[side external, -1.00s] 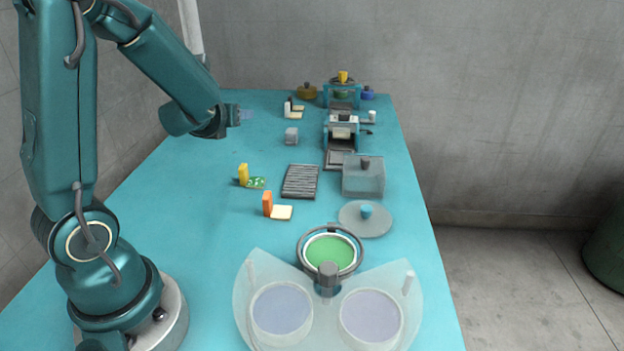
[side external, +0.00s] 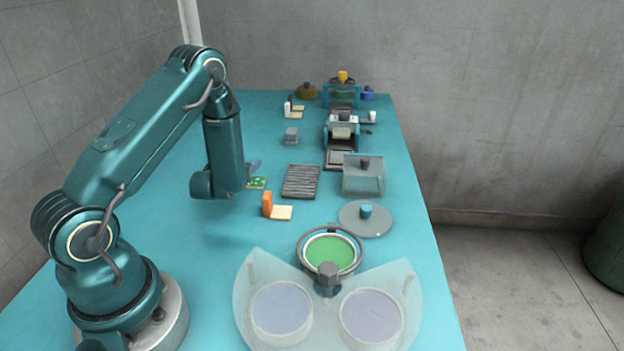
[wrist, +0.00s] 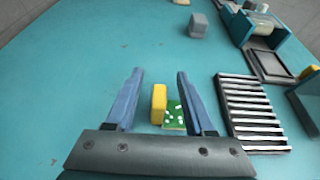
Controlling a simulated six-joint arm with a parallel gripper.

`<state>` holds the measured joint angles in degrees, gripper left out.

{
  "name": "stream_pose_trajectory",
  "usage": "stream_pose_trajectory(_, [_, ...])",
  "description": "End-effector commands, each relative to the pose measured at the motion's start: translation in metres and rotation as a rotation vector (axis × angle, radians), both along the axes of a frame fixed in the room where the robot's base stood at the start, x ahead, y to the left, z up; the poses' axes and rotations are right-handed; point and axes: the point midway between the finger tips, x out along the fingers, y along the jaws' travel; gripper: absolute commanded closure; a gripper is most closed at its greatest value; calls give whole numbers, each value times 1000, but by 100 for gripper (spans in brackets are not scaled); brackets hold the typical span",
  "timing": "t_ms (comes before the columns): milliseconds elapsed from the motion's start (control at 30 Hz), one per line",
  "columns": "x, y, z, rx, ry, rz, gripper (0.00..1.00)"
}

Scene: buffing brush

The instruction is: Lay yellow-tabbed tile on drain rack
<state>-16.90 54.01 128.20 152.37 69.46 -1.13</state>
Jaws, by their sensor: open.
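The yellow-tabbed tile is a green tile with white marks (wrist: 173,116) and an upright yellow tab (wrist: 158,103) on its left edge. It lies on the table, and in the side external view the green part (side external: 257,183) shows while my arm hides the tab. My gripper (wrist: 160,75) is open and empty, with its blue fingers on either side of the tab and tile in the wrist view. It appears above them; the exact height is unclear. The drain rack (side external: 300,181) is a dark slatted plate right of the tile, with bare slats in the wrist view (wrist: 252,105).
An orange-tabbed tile (side external: 281,212) lies nearer the camera. A clear box (side external: 363,177) and a round lid (side external: 365,218) are right of the rack. A roller device (side external: 341,133) and a small grey block (side external: 291,136) stand farther back.

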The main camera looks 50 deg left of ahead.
Motion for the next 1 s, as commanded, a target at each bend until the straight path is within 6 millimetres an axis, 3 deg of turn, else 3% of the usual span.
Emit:
stream_pose_trajectory(200, [13,13,-8,0,0,2,46])
stream_pose_trajectory(600, [17,17,-10,0,0,1,46])
stream_pose_trajectory(733, [17,17,-10,0,0,1,96])
stream_pose_trajectory(767, [17,17,-10,0,0,1,100])
stream_pose_trajectory(1000, [17,17,-10,0,0,1,100])
